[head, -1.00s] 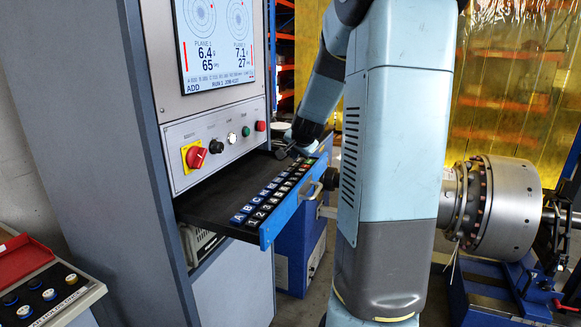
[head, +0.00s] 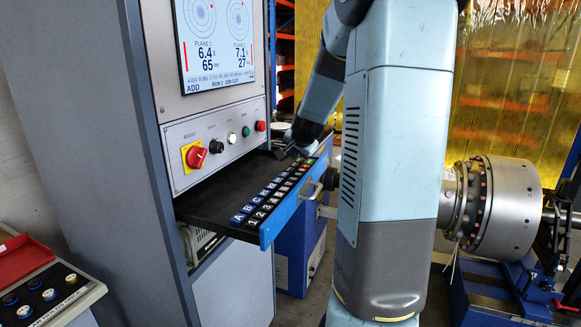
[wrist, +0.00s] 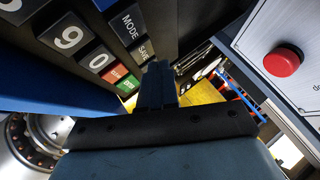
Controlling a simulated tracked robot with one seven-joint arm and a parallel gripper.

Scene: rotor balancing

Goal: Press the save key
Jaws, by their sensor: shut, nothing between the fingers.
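The save key (wrist: 145,49) is a dark key with white SAVE lettering, at the end of the keypad beside the MODE key (wrist: 127,25) in the wrist view. My gripper (wrist: 158,70) is shut and empty, its fingertips right beside the save key and overlapping its lower edge in the picture. I cannot tell whether they touch it. In the head view my gripper (head: 294,151) is over the far end of the keyboard drawer (head: 207,207), and the save key cannot be made out there.
A green key (wrist: 128,83) and a red key (wrist: 115,72) lie close to the fingertips. A red button (wrist: 283,61) is on the panel to the right. The screen (head: 215,45) stands above the drawer. The rotor (head: 500,207) is at the right.

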